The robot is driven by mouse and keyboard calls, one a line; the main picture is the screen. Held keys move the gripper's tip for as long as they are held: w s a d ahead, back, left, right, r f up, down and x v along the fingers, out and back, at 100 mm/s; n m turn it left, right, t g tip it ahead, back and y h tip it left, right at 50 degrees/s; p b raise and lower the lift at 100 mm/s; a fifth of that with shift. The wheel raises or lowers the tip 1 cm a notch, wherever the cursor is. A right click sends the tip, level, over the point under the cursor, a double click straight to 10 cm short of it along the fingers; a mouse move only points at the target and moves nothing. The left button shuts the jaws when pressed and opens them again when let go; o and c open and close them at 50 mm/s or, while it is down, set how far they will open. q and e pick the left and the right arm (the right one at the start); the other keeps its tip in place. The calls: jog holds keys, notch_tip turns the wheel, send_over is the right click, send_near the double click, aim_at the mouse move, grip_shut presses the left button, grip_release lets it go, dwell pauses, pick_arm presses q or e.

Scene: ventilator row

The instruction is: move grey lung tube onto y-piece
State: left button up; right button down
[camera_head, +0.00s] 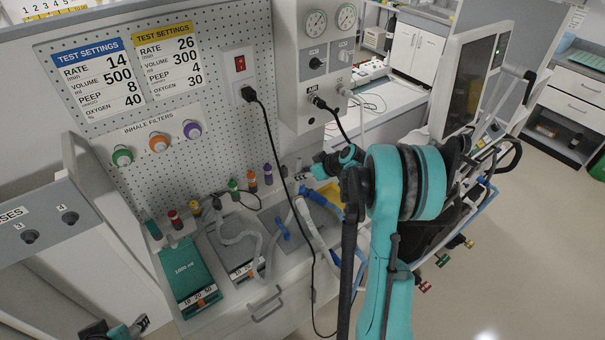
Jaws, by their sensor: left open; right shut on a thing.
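The pale grey lung tube (246,236) loops over the grey lung. My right gripper (321,167) is shut beside the pegboard's lower right, at the upper end of a pale corrugated hose (308,218). It holds a small pale fitting, largely hidden; I cannot tell whether this is the y-piece. My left gripper (137,326) is open at the bottom left edge, apart from the lungs, and only partly in view.
Coloured fittings (252,178) stand along the pegboard's (200,110) foot. A black power cable (284,170) hangs down in front of the bench. The ventilator screen (470,85) stands at the right, behind my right arm. Open floor lies at the lower right.

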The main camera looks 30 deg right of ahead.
jog(key=shift+f+b, duration=0.75)
jog(key=shift+f, duration=0.2)
dwell(0.6)
jog(key=c, duration=1.2)
grip_release()
jog(key=shift+o, duration=0.2)
jog(key=shift+r, duration=0.1)
jog(key=v, duration=1.2)
jog(key=s+a+f+m+g+h+b, duration=0.1)
jog(key=s+a+f+b, duration=0.2)
jog(key=a, duration=0.5)
jog(key=s+a+m+g+b, duration=0.1)
jog(key=s+a+b, duration=0.25)
jog(key=a, duration=0.45)
jog(key=s+a+f+m+h+b, duration=0.2)
jog(key=s+a+f+b, duration=0.3)
jog(key=s, duration=0.8)
jog(key=a+f, duration=0.2)
jog(key=a, duration=0.2)
jog(key=shift+f, duration=0.2)
